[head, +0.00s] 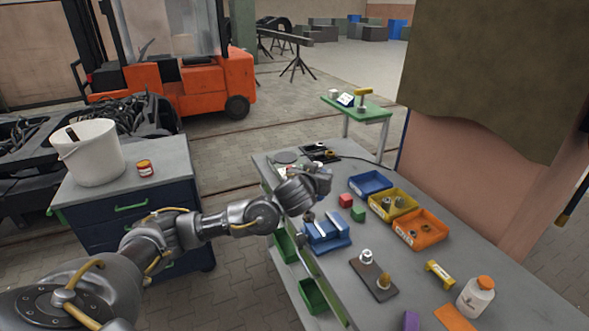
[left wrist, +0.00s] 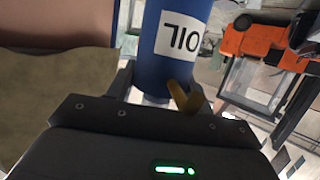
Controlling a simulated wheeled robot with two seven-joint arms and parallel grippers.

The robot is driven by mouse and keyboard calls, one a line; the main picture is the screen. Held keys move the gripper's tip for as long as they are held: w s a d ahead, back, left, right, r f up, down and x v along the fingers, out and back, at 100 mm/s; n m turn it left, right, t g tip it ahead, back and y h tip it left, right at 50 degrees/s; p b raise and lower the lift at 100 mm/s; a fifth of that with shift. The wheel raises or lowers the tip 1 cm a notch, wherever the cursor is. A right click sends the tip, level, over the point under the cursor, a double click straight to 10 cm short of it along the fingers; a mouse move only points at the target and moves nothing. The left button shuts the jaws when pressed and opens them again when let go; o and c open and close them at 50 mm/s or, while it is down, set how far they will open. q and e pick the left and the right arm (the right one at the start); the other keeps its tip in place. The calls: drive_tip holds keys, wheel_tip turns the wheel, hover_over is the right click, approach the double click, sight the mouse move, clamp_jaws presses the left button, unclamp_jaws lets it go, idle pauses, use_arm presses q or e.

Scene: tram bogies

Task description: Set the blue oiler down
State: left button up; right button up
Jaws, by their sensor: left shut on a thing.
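The blue oiler (left wrist: 180,40) fills the top middle of the left wrist view, with a white label reading OIL upside down in that picture. My left gripper (left wrist: 155,95) is shut on it. In the head view my left gripper (head: 322,182) is over the far left part of the grey workbench (head: 440,230). Whether the oiler touches the bench cannot be told. My right gripper is not in view.
Blue (head: 370,184), yellow (head: 393,205) and orange (head: 420,229) bins line the bench's right side. A white bottle (head: 475,297) stands nearer.

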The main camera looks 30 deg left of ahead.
use_arm(q)
drive_tip(key=s+d+r+m+h+b, duration=0.25)
drive_tip(key=s+d, duration=0.35)
drive_tip(key=d, duration=0.3)
drive_tip(key=s+d+f+b, duration=0.1)
drive_tip(key=s+f+b, duration=0.4)
drive_tip(key=f+b, duration=0.5)
drive_tip(key=shift+f+h+b, duration=0.2)
drive_tip(key=shift+h+b, duration=0.15)
drive_tip(key=shift+b, duration=0.5)
drive_tip(key=shift+s+d, duration=0.1)
